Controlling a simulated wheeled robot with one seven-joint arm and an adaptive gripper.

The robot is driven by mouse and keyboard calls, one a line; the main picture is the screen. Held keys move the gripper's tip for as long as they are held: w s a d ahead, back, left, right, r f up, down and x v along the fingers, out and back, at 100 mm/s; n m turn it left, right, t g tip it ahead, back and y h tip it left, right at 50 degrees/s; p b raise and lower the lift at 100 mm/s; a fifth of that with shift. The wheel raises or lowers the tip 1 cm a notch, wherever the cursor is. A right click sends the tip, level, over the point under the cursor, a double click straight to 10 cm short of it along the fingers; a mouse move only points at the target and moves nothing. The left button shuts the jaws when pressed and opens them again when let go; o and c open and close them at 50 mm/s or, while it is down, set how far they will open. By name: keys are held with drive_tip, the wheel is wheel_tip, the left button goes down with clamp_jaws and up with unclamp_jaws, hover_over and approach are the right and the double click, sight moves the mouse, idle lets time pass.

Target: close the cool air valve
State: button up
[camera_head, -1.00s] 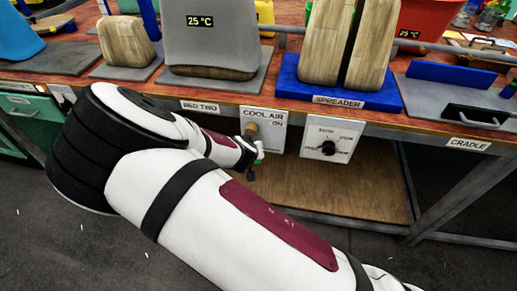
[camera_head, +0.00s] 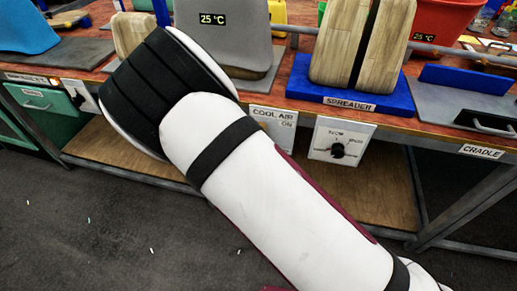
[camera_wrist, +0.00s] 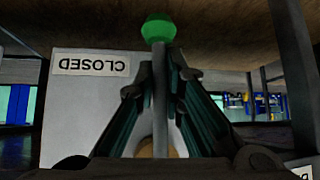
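The cool air panel (camera_head: 273,125) hangs on the bench front, reading COOL AIR ON; my arm hides its lower part and the valve in the head view. The wrist view is upside down and shows the white panel (camera_wrist: 75,105) with a CLOSED label (camera_wrist: 91,65). A grey lever (camera_wrist: 160,95) with a green knob (camera_wrist: 158,28) runs up the picture from a brass part (camera_wrist: 160,150). My gripper (camera_wrist: 160,75) has one finger on each side of the lever, tips close to it. Whether they press on it I cannot tell.
A dial panel (camera_head: 340,141) hangs right of the cool air panel. A wooden lower shelf (camera_head: 130,160) and the bench legs lie behind my arm.

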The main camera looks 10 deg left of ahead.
drive_tip(key=shift+o, duration=1.3)
drive_tip(key=shift+s+f, duration=0.25)
drive_tip(key=shift+f, duration=0.15)
drive_tip(key=shift+w+r, duration=0.1)
drive_tip(key=shift+r, duration=0.05)
drive_tip(key=shift+r, duration=0.15)
drive_tip(key=shift+s+r, duration=0.25)
drive_tip(key=v, duration=1.1)
drive_tip(key=shift+s+d, duration=0.1)
